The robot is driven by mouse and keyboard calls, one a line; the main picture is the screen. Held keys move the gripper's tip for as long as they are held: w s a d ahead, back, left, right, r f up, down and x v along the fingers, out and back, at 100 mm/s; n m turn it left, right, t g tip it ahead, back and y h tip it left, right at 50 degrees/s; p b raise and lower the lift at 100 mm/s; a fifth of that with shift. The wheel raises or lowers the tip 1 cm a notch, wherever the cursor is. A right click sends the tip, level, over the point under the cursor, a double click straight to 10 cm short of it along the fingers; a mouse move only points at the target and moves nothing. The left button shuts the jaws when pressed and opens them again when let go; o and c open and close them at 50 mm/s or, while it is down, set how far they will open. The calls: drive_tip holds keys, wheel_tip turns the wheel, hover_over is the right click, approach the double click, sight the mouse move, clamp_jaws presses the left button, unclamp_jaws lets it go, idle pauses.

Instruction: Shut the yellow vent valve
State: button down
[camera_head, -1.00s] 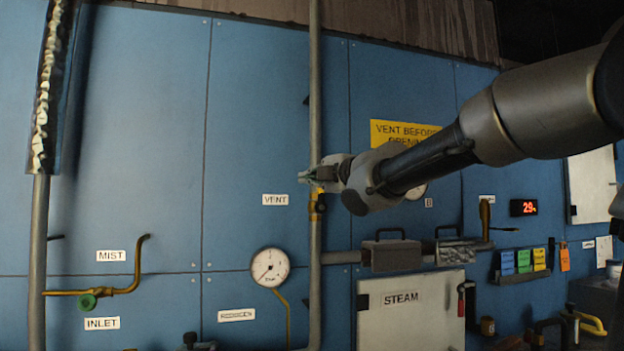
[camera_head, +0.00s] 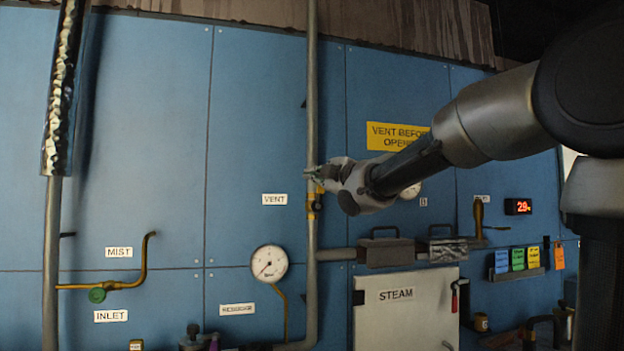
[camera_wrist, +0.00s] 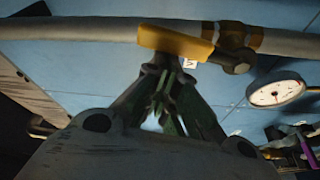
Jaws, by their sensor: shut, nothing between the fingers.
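The yellow vent valve (camera_head: 315,203) sits on the vertical pipe, right of the VENT label. In the wrist view its flat yellow lever (camera_wrist: 175,42) lies roughly along the pipe, slightly tilted, and joins the brass valve body (camera_wrist: 238,50). My gripper (camera_head: 312,173) is at the pipe just above the valve body in the head view. In the wrist view my gripper (camera_wrist: 165,68) is shut and empty, its fingertips close under the lever. I cannot tell whether they touch it. In the head view my gripper partly hides the lever.
The grey pipe (camera_head: 312,100) runs up the blue panel wall. A pressure gauge (camera_head: 269,263) is below left of the valve. A STEAM door (camera_head: 405,310) and handled grey blocks (camera_head: 390,252) are lower right. The wall left of the pipe is mostly clear.

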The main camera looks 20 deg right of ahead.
drive_tip(key=d+f+m+t+h, duration=0.3)
drive_tip(key=d+f+m+h, duration=0.2)
drive_tip(key=m, duration=1.4)
drive_tip(key=shift+d+t+h, duration=0.4)
drive_tip(key=shift+d+h, duration=0.4)
drive_tip(key=shift+d, duration=1.1)
drive_tip(key=shift+m, duration=0.3)
drive_tip(key=s, duration=0.9)
drive_tip(key=shift+s+r, duration=0.25)
drive_tip(key=shift+r, duration=0.1)
